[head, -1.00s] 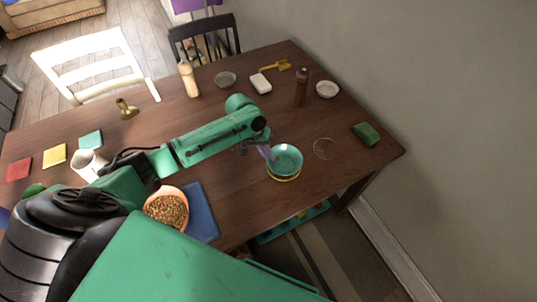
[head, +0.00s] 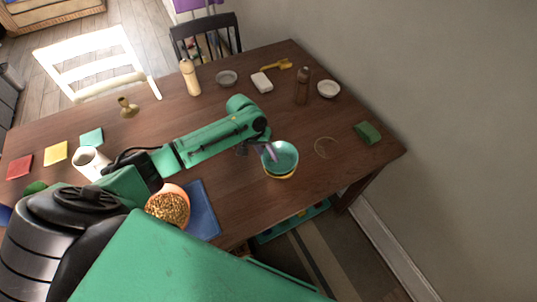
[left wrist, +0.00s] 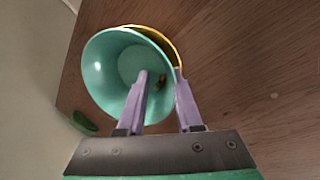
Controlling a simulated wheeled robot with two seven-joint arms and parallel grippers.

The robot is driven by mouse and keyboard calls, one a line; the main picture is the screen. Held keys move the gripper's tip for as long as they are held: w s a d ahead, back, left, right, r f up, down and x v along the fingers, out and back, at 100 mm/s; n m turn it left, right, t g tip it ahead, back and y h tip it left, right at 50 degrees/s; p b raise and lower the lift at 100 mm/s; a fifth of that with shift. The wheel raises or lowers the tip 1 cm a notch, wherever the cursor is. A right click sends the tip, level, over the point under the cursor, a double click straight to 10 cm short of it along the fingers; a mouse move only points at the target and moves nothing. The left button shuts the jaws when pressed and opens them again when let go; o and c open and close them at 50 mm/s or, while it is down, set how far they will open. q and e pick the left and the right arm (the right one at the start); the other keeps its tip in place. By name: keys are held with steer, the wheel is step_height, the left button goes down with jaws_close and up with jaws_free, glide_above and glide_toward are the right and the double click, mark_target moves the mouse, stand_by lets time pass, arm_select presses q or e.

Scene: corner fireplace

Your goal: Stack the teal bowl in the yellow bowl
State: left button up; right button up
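The teal bowl (head: 283,160) sits in or on the yellow bowl (head: 279,178), whose rim shows below it in the head view. In the left wrist view the teal bowl (left wrist: 105,70) looks tilted, and the yellow bowl (left wrist: 160,36) shows as a rim behind its upper right. My left gripper (head: 270,151) is at the teal bowl's left side in the head view. In the left wrist view its lilac fingers (left wrist: 160,80) stand apart, one inside the bowl and the other outside, with the rim between them. My right gripper is not in view.
A green block (head: 368,132), brown bottle (head: 302,86) and white bowl (head: 328,89) stand farther right.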

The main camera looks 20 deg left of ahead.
arm_select(q)
steer(key=shift+s+d+f, duration=0.2)
steer(key=shift+f, duration=0.05)
steer(key=shift+r, duration=0.35)
steer(key=v, duration=1.2)
steer(key=shift+w+r, duration=0.25)
steer(key=shift+w, duration=0.1)
